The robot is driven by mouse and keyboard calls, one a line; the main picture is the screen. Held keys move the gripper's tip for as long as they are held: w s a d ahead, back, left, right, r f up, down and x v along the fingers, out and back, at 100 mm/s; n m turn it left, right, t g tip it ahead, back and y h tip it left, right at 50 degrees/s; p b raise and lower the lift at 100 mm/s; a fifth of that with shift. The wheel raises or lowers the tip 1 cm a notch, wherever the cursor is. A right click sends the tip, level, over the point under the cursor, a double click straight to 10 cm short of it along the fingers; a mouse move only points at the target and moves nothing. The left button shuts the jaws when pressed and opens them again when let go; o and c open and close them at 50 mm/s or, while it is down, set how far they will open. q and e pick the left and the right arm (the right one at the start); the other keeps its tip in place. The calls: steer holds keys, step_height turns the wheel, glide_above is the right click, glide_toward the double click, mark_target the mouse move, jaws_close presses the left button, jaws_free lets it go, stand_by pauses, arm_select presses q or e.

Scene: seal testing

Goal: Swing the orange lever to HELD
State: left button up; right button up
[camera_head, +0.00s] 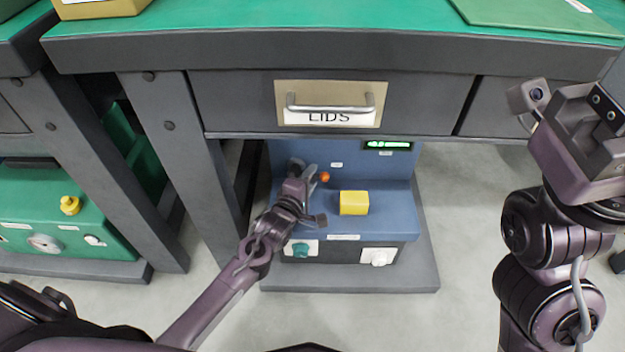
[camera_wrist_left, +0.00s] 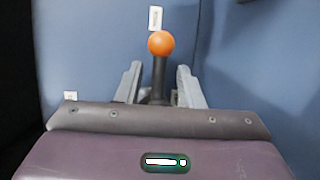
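The orange lever shows in the left wrist view as an orange ball knob (camera_wrist_left: 161,43) on a dark stem, in front of a blue panel. In the head view the orange knob (camera_head: 324,177) is small, at the back of the blue machine (camera_head: 390,205). My left gripper (camera_wrist_left: 158,80) is open, with one finger on each side of the stem and a gap on both sides. In the head view the left gripper (camera_head: 308,178) reaches over the machine from the left, beside the knob. My right gripper (camera_head: 570,125) is raised at the right; its fingers cannot be made out clearly.
A yellow block (camera_head: 353,203) sits on the machine right of my left gripper. A green machine (camera_head: 70,215) stands at left.

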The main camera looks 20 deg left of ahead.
arm_select(q)
steer(key=shift+w+d+f, duration=0.1)
steer(key=shift+w, duration=0.6)
jaws_close()
